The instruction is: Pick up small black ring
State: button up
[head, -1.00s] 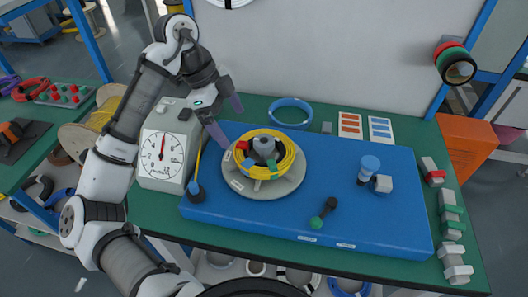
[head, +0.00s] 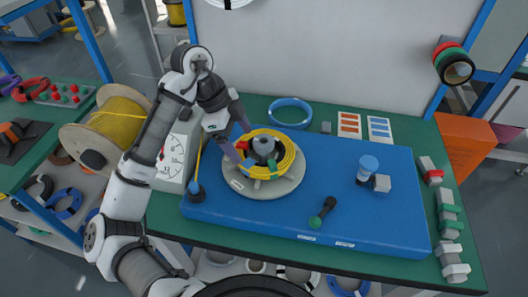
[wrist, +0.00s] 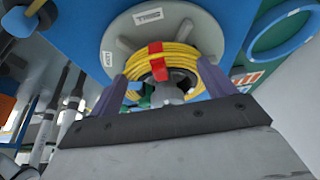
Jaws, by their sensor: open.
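A black ring (head: 38,188) lies on the lower shelf of the left bench in the head view, beside a blue ring. A black roll (head: 458,69) hangs with red and green ones at the upper right; I cannot tell which black ring the task means. My gripper (head: 241,138) is open and empty at the left side of a yellow cable coil (head: 290,160) on a round grey turntable (head: 275,190). In the wrist view, the open gripper (wrist: 161,72) has its purple fingers on either side of the coil (wrist: 190,58); contact is unclear.
A dial scale (head: 174,158) stands left of the blue board (head: 340,220). A blue ring (head: 290,112) lies behind it. A black-and-green piece (head: 322,212) and a blue-capped cylinder (head: 368,169) are on the board.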

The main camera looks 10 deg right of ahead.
jog(key=shift+s+f, duration=0.1)
jog(key=c, duration=1.2)
jog(key=shift+d+f, duration=0.1)
grip_shut()
